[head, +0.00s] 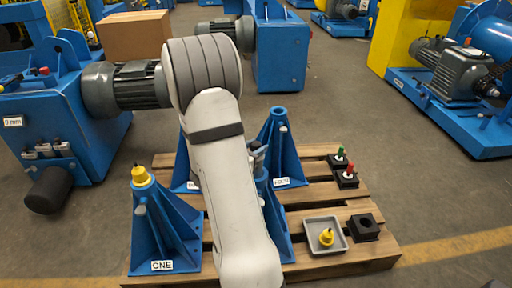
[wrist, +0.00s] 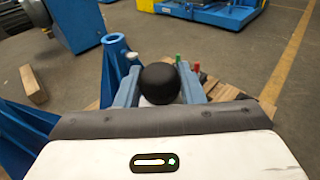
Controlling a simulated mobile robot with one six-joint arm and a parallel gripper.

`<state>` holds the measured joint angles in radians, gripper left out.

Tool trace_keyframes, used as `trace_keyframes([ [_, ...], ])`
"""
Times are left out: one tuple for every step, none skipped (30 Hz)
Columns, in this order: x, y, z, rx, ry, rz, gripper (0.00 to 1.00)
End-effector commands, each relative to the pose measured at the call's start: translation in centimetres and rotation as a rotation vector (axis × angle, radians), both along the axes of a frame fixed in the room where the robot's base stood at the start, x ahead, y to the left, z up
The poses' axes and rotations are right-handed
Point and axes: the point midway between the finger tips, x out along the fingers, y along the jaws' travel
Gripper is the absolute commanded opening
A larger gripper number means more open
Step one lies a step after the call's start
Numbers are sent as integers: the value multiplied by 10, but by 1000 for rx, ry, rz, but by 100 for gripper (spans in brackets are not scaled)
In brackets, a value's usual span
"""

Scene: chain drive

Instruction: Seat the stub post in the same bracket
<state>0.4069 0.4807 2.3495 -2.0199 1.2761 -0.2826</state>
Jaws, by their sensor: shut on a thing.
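In the wrist view my gripper (wrist: 159,72) has its two light-blue fingers on either side of a black round-topped piece (wrist: 160,84). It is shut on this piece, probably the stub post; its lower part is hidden. In the head view my arm hides most of the gripper and the front-right blue bracket (head: 283,235). Bracket ONE (head: 160,228) stands front left with a yellow-topped piece (head: 140,176) in its top. The back-right bracket (head: 280,150) has a hollow-looking top. Another bracket (head: 183,170) is partly hidden behind my arm. I cannot tell which bracket is meant.
The brackets stand on a wooden pallet (head: 310,202). On its right are a grey tray (head: 309,243) with a yellow piece (head: 326,237), an empty black block (head: 364,227), and black blocks with a green peg (head: 340,154) and a red peg (head: 349,170). Open floor lies right.

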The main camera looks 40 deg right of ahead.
Motion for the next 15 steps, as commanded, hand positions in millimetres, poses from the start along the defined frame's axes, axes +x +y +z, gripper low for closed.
trace_keyframes([
  [1,0,0,-5,-3,0,0],
  [1,0,0,-5,-3,0,0],
  [1,0,-1,-5,-3,0,0],
  [1,0,-2,-5,-3,0,0],
  [1,0,-2,-5,-3,0,0],
  [1,0,-3,-5,-3,0,0],
  [1,0,-4,-5,-3,0,0],
  [1,0,-4,-5,-3,0,0],
  [1,0,-5,-5,-3,0,0],
  [1,0,-6,-5,-3,0,0],
  [1,0,-7,-5,-3,0,0],
  [1,0,-7,-5,-3,0,0],
  [1,0,-8,-5,-3,0,0],
  [1,0,-9,-5,-3,0,0],
  [1,0,-9,-5,-3,0,0],
])
